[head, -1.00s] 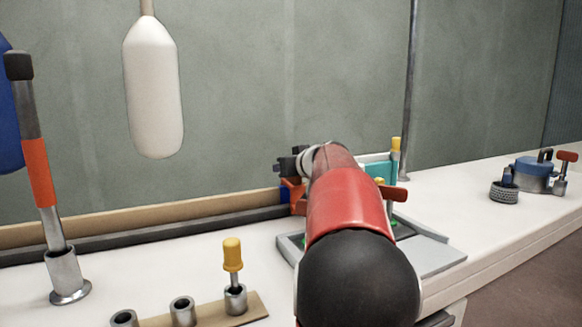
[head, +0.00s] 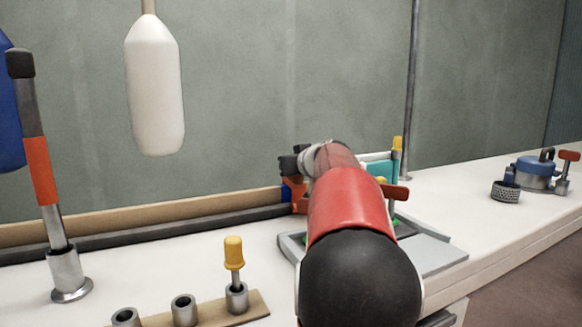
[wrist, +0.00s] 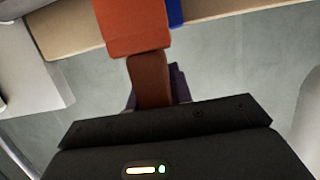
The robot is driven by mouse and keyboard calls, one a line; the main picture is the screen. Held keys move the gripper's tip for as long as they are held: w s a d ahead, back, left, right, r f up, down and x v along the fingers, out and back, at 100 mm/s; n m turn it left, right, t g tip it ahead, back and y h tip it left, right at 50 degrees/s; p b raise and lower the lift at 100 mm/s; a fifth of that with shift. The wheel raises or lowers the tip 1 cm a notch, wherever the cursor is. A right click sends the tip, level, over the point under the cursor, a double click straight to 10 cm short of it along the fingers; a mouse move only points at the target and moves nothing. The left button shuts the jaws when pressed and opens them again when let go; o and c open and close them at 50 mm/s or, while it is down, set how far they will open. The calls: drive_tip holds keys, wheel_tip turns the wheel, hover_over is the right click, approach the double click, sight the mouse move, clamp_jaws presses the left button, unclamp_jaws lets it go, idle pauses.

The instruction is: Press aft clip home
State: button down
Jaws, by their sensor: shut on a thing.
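My gripper (head: 291,166) is at the back of the bench, seen past my red arm, which hides much of the work spot. In the wrist view it is shut on a brown bar (wrist: 150,78), which runs up to an orange-red block (wrist: 133,25). The orange-red block also shows in the head view (head: 298,196), just below my gripper. A blue piece (wrist: 175,12) sits beside the block. I cannot tell which part is the aft clip, or whether it is seated. The fingertips are mostly hidden.
A grey tray (head: 440,255) lies under my arm, with a brown-red handle (head: 396,192) and a yellow-topped post (head: 397,144) near it. An orange-banded lever (head: 40,170) and a yellow-handled tool (head: 234,252) stand left. A white fender (head: 154,90) hangs above.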

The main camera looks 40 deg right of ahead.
drive_tip(key=shift+f+b, duration=0.35)
drive_tip(key=shift+f, duration=0.15)
drive_tip(key=c, duration=1.5)
unclamp_jaws()
drive_tip(key=o, duration=0.3)
drive_tip(key=shift+o, duration=0.2)
drive_tip(key=shift+r, duration=0.1)
